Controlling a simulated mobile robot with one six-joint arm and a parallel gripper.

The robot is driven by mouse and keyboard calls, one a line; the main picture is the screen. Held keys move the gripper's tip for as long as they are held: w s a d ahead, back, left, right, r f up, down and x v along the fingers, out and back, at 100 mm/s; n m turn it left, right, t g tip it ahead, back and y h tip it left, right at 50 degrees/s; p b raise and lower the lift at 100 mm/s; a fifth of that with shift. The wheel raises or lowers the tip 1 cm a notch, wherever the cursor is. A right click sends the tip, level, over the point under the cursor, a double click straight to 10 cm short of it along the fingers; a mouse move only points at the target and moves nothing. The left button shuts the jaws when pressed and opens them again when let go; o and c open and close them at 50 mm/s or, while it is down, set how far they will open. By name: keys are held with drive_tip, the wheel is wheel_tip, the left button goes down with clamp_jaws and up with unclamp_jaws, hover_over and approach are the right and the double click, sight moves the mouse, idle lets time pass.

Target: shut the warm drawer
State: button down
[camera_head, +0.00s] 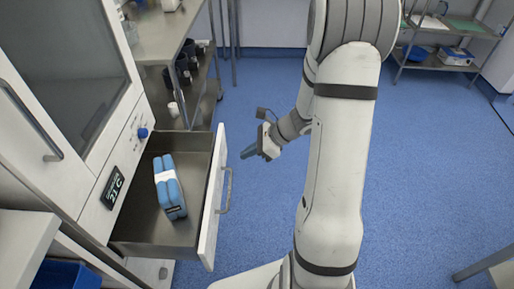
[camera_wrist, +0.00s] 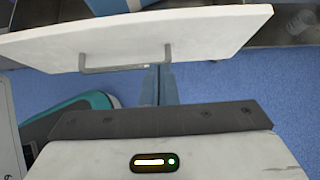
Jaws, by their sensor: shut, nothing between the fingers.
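The warm drawer (camera_head: 206,215) stands pulled open from a white cabinet whose small display reads about 21 C. A blue pack with a white band (camera_head: 169,186) lies inside it. The drawer's white front and its bar handle also show in the wrist view, where the front (camera_wrist: 215,38) crosses the top. My gripper (camera_head: 246,153) is shut and empty, in the open space to the right of the drawer front. In the wrist view its blue fingers (camera_wrist: 159,86) point towards the drawer front near the handle's right end; I cannot tell whether they touch it.
A steel shelf unit (camera_head: 160,35) with dark cups stands behind the drawer. A blue bin (camera_head: 65,275) sits at the lower left. Another shelf (camera_head: 440,55) is at the upper right, and a table corner (camera_head: 495,262) at the lower right. The blue floor between is clear.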

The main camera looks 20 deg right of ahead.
sight(219, 161)
drive_tip(key=a, duration=0.1)
drive_tip(key=w+a+f, duration=0.1)
drive_tip(key=a, duration=0.1)
drive_tip(key=a+f+b, duration=0.1)
drive_tip(key=a, duration=0.1)
drive_tip(key=shift+w+f, duration=0.1)
drive_tip(key=shift+w, duration=0.25)
drive_tip(key=shift+w+a, duration=0.2)
drive_tip(key=shift+a, duration=0.3)
drive_tip(key=shift+w, duration=0.1)
